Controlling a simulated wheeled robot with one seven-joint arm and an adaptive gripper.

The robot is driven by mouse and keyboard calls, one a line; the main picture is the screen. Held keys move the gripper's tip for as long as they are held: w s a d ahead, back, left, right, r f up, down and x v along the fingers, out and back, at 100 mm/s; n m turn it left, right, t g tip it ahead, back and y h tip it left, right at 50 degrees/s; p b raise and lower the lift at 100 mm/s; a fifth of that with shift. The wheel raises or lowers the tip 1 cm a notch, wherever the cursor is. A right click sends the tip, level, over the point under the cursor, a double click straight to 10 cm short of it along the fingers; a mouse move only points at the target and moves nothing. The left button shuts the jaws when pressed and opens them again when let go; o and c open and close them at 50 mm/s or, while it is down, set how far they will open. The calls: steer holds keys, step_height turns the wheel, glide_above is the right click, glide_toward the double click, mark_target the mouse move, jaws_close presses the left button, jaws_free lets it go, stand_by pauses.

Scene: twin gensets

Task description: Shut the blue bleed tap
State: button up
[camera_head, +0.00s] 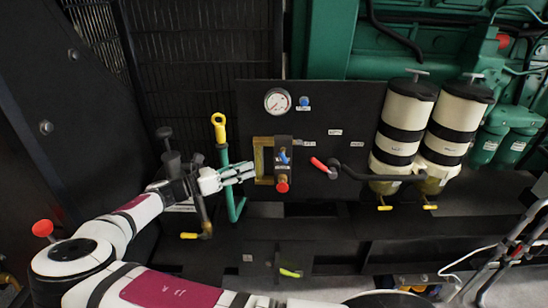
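A small blue lever (284,157) sits on a dark valve block inside a brass frame (259,160) on the black panel, above a red knob (283,187). A second small blue part (304,101) is on the panel beside the round gauge. The picture does not make clear which blue part is the bleed tap. My gripper (250,173) reaches in from the left, its fingertips just left of the brass frame and a short way left of the blue lever. It appears to hold nothing. The fingers are small here, and their opening is unclear.
A yellow-topped green pipe (219,128) runs behind my gripper. A red-tipped black lever (320,165) sticks out right of the valve block. Two cream filters (405,120) (455,120) with yellow taps stand further right. The panel above the blue lever is mostly clear.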

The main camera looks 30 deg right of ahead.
mark_target(283, 155)
steer(key=d+p, duration=0.1)
steer(key=d, duration=1)
steer(key=shift+s+d, duration=0.35)
steer(key=shift+s, duration=0.05)
jaws_close()
